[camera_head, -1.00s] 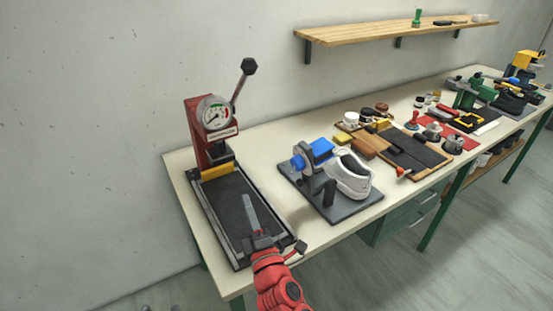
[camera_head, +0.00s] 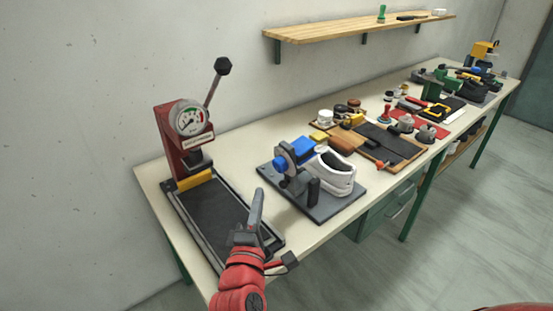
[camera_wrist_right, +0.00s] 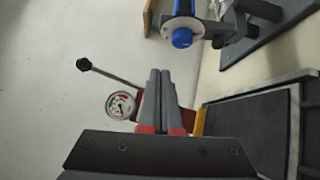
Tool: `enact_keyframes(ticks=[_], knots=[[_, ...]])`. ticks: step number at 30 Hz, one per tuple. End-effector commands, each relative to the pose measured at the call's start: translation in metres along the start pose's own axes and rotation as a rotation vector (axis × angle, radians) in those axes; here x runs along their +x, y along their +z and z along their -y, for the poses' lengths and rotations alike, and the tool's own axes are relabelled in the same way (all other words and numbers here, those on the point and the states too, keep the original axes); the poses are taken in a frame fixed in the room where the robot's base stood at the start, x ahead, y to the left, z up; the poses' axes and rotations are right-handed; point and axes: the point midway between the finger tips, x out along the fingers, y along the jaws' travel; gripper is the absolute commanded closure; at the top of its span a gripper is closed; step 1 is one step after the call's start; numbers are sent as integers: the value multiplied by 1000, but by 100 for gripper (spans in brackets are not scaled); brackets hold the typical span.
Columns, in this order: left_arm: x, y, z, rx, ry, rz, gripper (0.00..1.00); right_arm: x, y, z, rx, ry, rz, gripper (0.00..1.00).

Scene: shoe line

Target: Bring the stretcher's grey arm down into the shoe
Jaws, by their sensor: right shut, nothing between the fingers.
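The shoe stretcher stands on a dark base plate (camera_head: 335,207) in the middle of the near bench. It has a blue knob (camera_head: 280,162), a round grey disc and a grey arm (camera_head: 296,184) beside the shoe. The white shoe (camera_head: 340,182) sits upright on the plate, its dark opening facing up. Whether the arm touches the shoe is unclear. My right gripper (camera_head: 259,192) is shut and empty, left of the stretcher and apart from it. In the right wrist view its fingers (camera_wrist_right: 160,75) are together, below and left of the blue knob (camera_wrist_right: 182,38). My left gripper is out of view.
A red press with a gauge (camera_head: 190,121) and a long lever stands at the left, its dark bed (camera_head: 212,208) beneath my right gripper. Brushes, tins and a dark mat (camera_head: 392,145) lie right of the shoe. A wooden shelf (camera_head: 350,28) hangs on the wall.

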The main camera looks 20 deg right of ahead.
Motion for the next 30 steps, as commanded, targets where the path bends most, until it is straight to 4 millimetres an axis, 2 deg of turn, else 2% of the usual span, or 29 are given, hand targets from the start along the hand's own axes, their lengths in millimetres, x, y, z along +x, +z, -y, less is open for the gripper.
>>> enact_keyframes(ticks=[4,8,19,24,30], knots=[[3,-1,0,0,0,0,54,8,1,-1,-1,-2,4,100],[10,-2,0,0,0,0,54,27,2,-3,3,-2,5,100],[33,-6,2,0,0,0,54,105,2,-4,3,-1,3,100],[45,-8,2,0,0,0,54,121,21,-3,1,0,2,100],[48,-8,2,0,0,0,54,128,28,0,2,-1,0,100]])
